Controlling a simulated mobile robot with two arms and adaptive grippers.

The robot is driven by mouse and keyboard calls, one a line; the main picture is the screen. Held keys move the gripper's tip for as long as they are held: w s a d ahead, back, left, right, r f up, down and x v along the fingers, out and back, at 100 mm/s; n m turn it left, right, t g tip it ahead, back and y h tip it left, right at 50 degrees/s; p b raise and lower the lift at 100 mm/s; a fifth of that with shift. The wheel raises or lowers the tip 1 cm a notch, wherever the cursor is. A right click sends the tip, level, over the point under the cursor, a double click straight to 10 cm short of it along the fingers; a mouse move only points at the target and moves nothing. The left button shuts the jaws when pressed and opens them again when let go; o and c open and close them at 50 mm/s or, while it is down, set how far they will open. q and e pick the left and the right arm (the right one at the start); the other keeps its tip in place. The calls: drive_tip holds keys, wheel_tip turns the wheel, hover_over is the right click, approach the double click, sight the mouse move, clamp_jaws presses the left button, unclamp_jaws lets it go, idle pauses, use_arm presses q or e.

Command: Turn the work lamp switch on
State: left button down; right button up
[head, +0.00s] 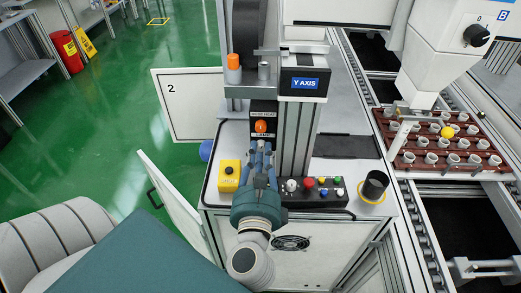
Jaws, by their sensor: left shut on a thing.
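The work lamp switch is a black box (263,108) with white lettering and an orange knob (261,127) on its front, fixed beside the grey column. My left gripper (261,146) comes up from below, right at the switch. Its blue-grey fingers are closed together on the switch, just under the orange knob. The fingers hide the lower part of the box. The exact contact and the turn of the switch are too small to tell. My right gripper is not in view.
A yellow box with a dark button (229,175) stands left of my left gripper. A black button panel (314,191) and a dark cup (374,187) are to its right. The column (297,140) rises close on the right. A brown tray of pots (409,171) lies on the conveyor.

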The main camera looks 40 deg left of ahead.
use_arm(q)
drive_tip(key=m+p, duration=0.1)
drive_tip(key=m, duration=0.1)
drive_tip(key=r+m+p, duration=0.1)
drive_tip(key=m+p, duration=0.1)
drive_tip(key=m, duration=0.1)
drive_tip(key=shift+a+r, duration=0.1)
drive_tip(key=shift+w+m+p, duration=0.1)
drive_tip(key=shift+m+p, duration=0.9)
drive_tip(key=shift+m, duration=0.4)
drive_tip(key=c, duration=1.6)
unclamp_jaws()
drive_tip(key=shift+f, duration=0.35)
drive_tip(key=shift+f, duration=0.15)
